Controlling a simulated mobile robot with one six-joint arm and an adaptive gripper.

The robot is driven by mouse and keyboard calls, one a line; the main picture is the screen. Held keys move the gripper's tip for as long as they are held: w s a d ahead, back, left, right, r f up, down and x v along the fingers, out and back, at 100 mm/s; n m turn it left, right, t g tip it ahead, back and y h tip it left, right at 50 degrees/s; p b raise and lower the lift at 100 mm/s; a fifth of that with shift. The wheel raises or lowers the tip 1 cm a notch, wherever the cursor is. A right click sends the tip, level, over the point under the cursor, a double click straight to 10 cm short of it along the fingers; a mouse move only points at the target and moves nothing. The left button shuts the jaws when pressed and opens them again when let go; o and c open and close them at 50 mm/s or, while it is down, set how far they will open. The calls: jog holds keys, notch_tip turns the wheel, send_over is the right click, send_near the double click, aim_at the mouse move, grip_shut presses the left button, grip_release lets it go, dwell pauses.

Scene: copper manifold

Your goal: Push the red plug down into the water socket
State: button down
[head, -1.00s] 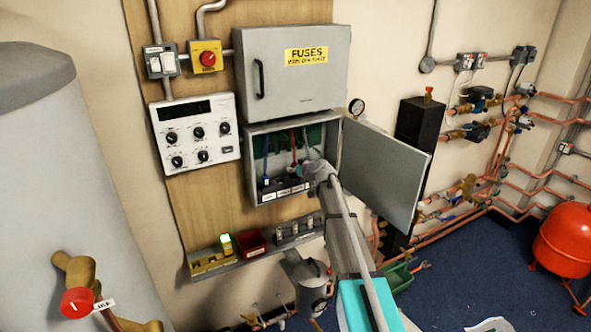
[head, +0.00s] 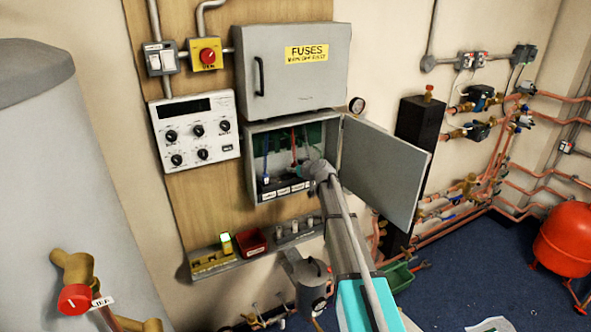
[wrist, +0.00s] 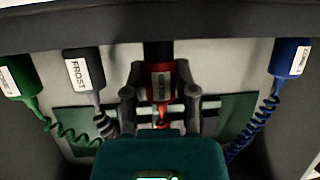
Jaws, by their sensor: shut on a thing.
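The red plug (wrist: 160,83) is between the two fingers of my gripper (wrist: 160,92) in the wrist view. Its white label is too blurred to read, and a red coiled lead (wrist: 161,117) comes from its end. A black socket part (wrist: 158,52) lies right against the plug's other end; I cannot tell how deep the plug sits in it. In the head view my gripper (head: 314,178) reaches into the open lower box (head: 249,155) at its right side. The red lead (head: 294,147) shows there, but the plug's lower part is hidden by my gripper.
In the wrist view a grey plug marked FROST (wrist: 83,68) and a green plug (wrist: 18,78) are left of my gripper. A blue plug (wrist: 290,58) is at the right. The box's open door (head: 385,172) stands close to the right of my arm.

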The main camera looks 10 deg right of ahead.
jog(key=shift+f+b, duration=0.65)
jog(key=shift+f, duration=0.05)
jog(key=shift+c, duration=1.7)
grip_release()
